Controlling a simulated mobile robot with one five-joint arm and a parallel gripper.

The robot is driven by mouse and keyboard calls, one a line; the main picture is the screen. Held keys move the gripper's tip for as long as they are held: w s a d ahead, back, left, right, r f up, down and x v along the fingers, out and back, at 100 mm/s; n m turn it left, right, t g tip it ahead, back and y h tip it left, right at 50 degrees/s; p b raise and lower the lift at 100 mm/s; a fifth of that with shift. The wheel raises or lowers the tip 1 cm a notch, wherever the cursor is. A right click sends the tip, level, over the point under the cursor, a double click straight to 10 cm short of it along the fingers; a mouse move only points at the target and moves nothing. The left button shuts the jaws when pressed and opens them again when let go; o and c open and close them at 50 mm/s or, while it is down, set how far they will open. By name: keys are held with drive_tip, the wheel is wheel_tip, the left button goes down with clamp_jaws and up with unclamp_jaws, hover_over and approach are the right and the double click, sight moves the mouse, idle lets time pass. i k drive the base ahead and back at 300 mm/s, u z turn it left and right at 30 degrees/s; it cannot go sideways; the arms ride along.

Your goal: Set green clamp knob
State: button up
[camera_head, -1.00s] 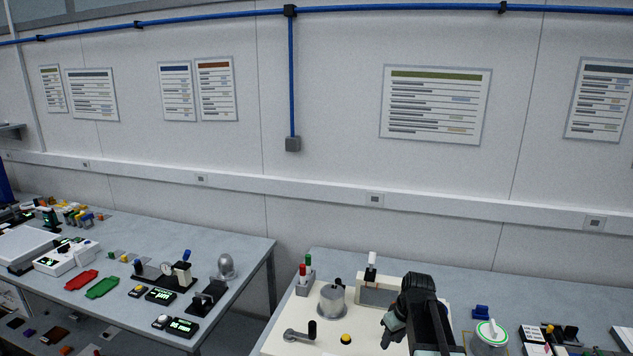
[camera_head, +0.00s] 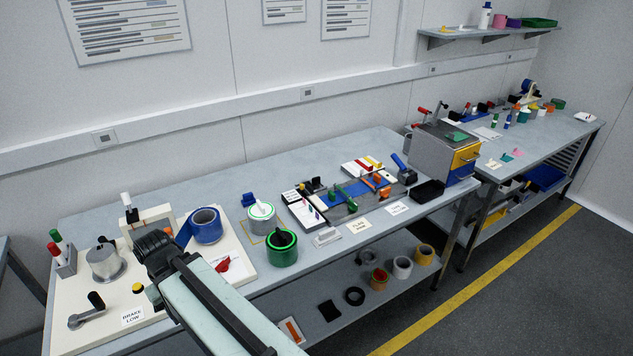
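On the middle of the bench a dark fixture with a blue plate (camera_head: 346,190) carries a small green knob-like part (camera_head: 340,197), which looks like the green clamp knob. A similar orange part (camera_head: 380,180) stands at its right. The details are too small to read its setting. My gripper (camera_head: 152,292) is at the lower left over the cream board, well away from the fixture. It is partly hidden by my arm, and I cannot tell whether its fingers are open or shut.
The cream board (camera_head: 235,252) holds a blue tape roll (camera_head: 206,225), a metal cylinder (camera_head: 104,262) and a crank (camera_head: 85,313). A green-banded pot (camera_head: 283,248) and a white-topped canister (camera_head: 262,218) stand between my arm and the fixture. A grey box (camera_head: 440,155) stands beyond.

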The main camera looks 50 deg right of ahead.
sight(353, 207)
drive_tip(key=z, duration=1.75)
